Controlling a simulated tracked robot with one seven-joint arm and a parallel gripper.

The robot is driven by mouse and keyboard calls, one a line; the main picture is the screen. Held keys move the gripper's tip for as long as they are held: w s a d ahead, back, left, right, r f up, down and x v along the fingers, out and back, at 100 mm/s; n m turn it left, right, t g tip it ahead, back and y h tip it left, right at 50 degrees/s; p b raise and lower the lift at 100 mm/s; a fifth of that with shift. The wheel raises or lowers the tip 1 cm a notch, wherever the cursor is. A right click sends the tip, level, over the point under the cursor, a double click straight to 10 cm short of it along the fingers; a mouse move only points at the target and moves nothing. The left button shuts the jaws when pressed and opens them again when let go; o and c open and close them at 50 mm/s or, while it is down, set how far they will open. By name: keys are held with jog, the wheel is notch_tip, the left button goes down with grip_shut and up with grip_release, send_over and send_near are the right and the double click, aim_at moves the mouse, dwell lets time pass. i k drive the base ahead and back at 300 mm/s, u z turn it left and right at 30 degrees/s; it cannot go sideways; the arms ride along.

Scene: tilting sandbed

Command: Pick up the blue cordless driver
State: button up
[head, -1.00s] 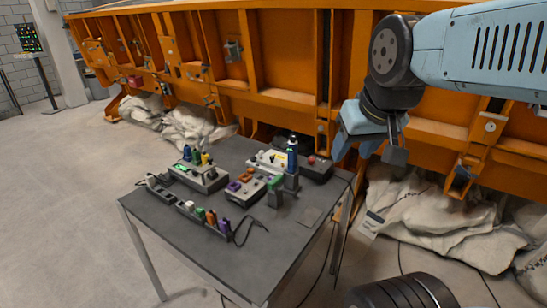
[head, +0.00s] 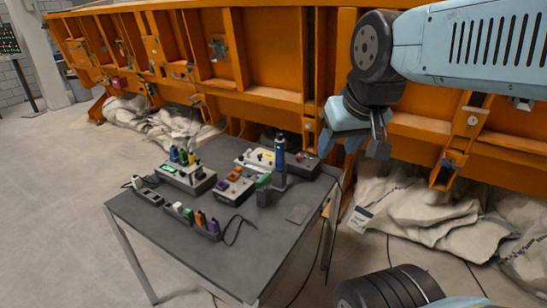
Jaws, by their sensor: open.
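The blue cordless driver (head: 281,158) stands upright at the back right part of the grey table, with a dark lower part and a blue upper part. It looks close beside a small dark block with a green top (head: 263,190). My gripper (head: 362,148) hangs in the air to the right of the driver, beyond the table's right edge in the picture. Its two fingers are apart and nothing is between them. The driver is not touched and shows clear of my arm.
The grey table (head: 215,258) carries several grey boxes with coloured plugs, including one at the left (head: 188,180), and a power strip (head: 180,210) with a black cable. The front of the table is bare. The orange sandbed wall (head: 270,80) stands behind, with pale sacks (head: 420,220) below.

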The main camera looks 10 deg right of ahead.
aim_at(279, 146)
jog(key=k, duration=1.25)
jog(key=z, duration=0.55)
jog(key=i, duration=0.95)
jog(key=z, duration=0.55)
jog(key=i, duration=1.05)
jog(key=u, duration=0.55)
jog(key=i, duration=0.45)
jog(key=u, duration=0.3)
jog(key=k, duration=0.9)
jog(key=u, duration=0.15)
jog(key=i, duration=0.5)
